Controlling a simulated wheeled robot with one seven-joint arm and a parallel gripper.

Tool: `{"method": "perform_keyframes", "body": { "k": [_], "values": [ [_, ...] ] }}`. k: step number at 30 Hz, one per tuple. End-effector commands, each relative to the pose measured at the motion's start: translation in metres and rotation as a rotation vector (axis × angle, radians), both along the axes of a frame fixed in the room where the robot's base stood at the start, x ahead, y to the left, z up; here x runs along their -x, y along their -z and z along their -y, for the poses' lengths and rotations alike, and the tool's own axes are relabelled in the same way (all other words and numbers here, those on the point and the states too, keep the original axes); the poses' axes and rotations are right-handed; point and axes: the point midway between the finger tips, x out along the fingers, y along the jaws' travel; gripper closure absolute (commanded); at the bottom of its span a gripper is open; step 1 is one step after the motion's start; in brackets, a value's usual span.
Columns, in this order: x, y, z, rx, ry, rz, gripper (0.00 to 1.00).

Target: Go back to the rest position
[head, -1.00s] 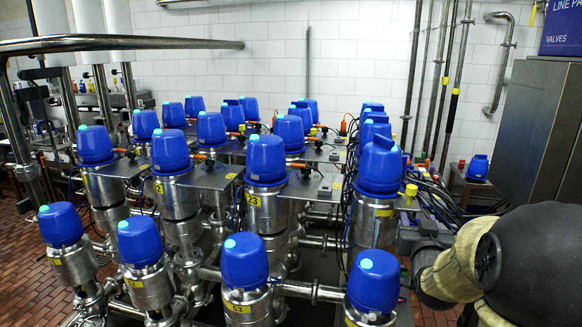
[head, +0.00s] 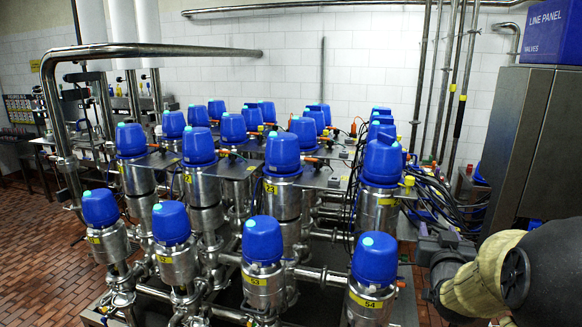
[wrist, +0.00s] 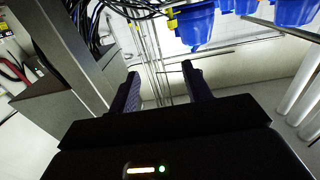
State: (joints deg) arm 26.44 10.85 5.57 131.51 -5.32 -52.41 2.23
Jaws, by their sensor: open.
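My gripper (wrist: 160,85) shows in the wrist view with its two dark fingers apart and nothing between them. The wrist view is tilted, with blue valve heads (wrist: 195,25) at its upper right, beyond the fingers and not touching them. The valve matrix fills the middle, with blue-capped valves such as the front one labelled 54 (head: 375,260) and another labelled 53 (head: 262,243).
A grey cabinet (head: 530,135) stands at the right, with a blue line panel box (head: 552,32) on top. A steel pipe (head: 160,50) runs across the upper left. Black cables (head: 435,200) lie right of the valves. Brick-coloured floor (head: 40,255) is free at the left.

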Motion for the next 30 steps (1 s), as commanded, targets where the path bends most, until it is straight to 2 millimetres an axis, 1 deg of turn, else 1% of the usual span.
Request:
{"method": "perform_keyframes", "body": {
  "k": [5, 14, 20, 23, 26, 29, 30],
  "values": [
    [0.0, 0.001, -0.002, -0.001, -0.002, -0.004, 0.51],
    [0.005, 0.029, -0.023, -0.038, -0.029, -0.141, 0.51],
    [0.015, 0.058, -0.046, -0.072, -0.058, -0.282, 0.51],
    [0.024, 0.076, -0.061, -0.091, -0.077, -0.375, 0.51],
    [0.039, 0.099, -0.08, -0.115, -0.101, -0.496, 0.51],
    [0.065, 0.127, -0.104, -0.141, -0.132, -0.655, 0.51],
    [0.077, 0.138, -0.114, -0.15, -0.145, -0.726, 0.51]
  ]
}}
